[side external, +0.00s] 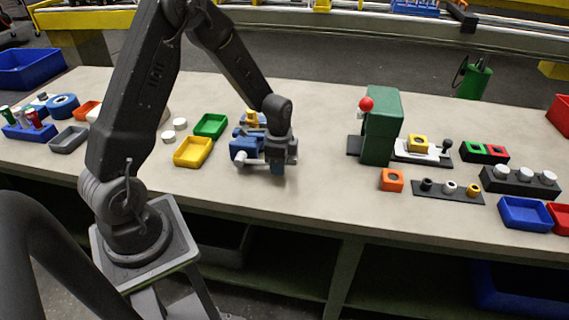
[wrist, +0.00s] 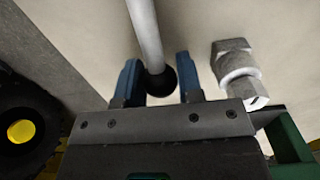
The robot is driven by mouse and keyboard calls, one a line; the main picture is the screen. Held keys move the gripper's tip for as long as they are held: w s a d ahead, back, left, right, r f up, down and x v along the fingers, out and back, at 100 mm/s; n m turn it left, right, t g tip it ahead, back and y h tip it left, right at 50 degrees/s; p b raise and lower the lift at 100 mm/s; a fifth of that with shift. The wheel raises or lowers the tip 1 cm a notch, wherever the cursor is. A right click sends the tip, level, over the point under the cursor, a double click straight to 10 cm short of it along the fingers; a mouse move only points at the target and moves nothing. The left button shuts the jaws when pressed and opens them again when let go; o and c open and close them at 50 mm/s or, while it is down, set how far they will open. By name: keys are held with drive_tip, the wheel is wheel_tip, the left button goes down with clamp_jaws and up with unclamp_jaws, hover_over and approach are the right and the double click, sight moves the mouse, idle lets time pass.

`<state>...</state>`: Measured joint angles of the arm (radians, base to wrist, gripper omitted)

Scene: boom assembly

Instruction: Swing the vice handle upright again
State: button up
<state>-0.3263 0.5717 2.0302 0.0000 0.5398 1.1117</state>
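The vice (side external: 243,146) is a blue body on the bench, beside and partly behind my gripper. Its handle is a light grey rod (wrist: 145,28) with a black ball (wrist: 160,82) at the end, coming in from the top of the wrist view. In the side view a light grey bar (side external: 250,160) lies nearly level at the vice. My gripper (wrist: 158,75) points down at the vice, with one blue finger on each side of the ball. It also shows in the side view (side external: 277,170). I cannot tell whether the fingers press on the ball.
A grey hex fitting (wrist: 236,70) lies right of the fingers in the wrist view. Yellow (side external: 193,152) and green (side external: 210,125) trays stand left of the vice. A green press with a red knob (side external: 383,125) stands to the right, with clear bench between.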

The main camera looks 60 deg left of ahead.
drive_tip(key=shift+c, duration=0.5)
drive_tip(key=shift+s+a+r, duration=0.1)
drive_tip(key=shift+r, duration=0.55)
drive_tip(key=shift+s+a+r, duration=0.1)
drive_tip(key=shift+r, duration=0.65)
drive_tip(key=shift+s+a+r, duration=0.15)
drive_tip(key=shift+a+r, duration=0.05)
drive_tip(key=shift+r, duration=0.25)
drive_tip(key=shift+s+a+r, duration=0.15)
drive_tip(key=shift+r, duration=0.3)
drive_tip(key=o, duration=0.5)
drive_tip(key=shift+c, duration=0.2)
